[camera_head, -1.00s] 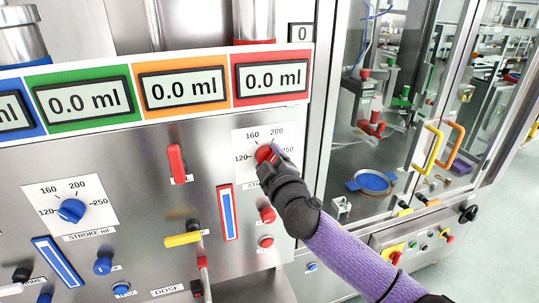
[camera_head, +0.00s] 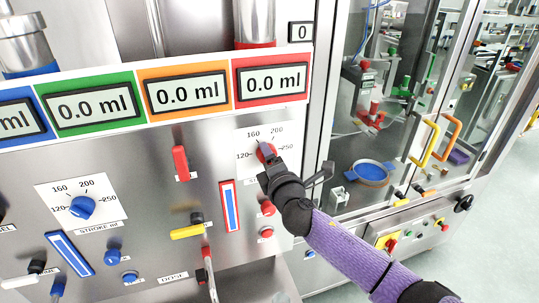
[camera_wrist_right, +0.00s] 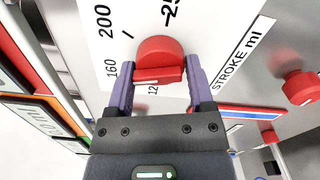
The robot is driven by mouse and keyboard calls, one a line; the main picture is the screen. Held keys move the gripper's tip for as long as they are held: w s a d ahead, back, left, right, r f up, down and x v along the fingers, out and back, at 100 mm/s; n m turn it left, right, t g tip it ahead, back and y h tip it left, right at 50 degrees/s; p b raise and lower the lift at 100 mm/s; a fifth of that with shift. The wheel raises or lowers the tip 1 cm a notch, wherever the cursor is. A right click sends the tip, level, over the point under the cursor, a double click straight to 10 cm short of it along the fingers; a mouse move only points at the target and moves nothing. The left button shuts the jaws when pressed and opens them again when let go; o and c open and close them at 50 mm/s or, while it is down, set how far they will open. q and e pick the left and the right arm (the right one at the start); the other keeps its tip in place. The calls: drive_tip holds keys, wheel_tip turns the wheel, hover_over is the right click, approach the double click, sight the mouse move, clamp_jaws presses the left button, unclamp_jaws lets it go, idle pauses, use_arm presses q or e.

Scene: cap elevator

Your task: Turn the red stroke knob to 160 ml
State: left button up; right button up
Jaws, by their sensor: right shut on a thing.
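The red stroke knob (camera_head: 264,151) sits on a white dial plate (camera_head: 245,140) marked 120, 160, 200 and 250. In the right wrist view the round red knob (camera_wrist_right: 160,55) has a raised grip bar lying across the picture between my fingers. My right gripper (camera_wrist_right: 161,70) is shut on this bar, one purple finger at each end. It also shows in the head view (camera_head: 267,160), covering part of the knob. I cannot tell exactly which mark the knob points to. My left gripper is not in view.
A blue stroke knob (camera_head: 82,207) with its own dial is at the left. A red lever (camera_head: 181,163), a red-framed gauge (camera_head: 229,205) and red buttons (camera_head: 267,208) are near my right gripper. The red display (camera_head: 272,80) above reads 0.0 ml. Glass doors with yellow handles (camera_head: 424,143) stand at right.

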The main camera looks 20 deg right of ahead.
drive_tip(key=shift+n+p, duration=0.35)
drive_tip(key=shift+n, duration=0.75)
drive_tip(key=shift+f, duration=0.1)
drive_tip(key=o, duration=1.2)
drive_tip(key=shift+o, duration=0.2)
drive_tip(key=s, duration=1)
drive_tip(key=shift+d, duration=0.15)
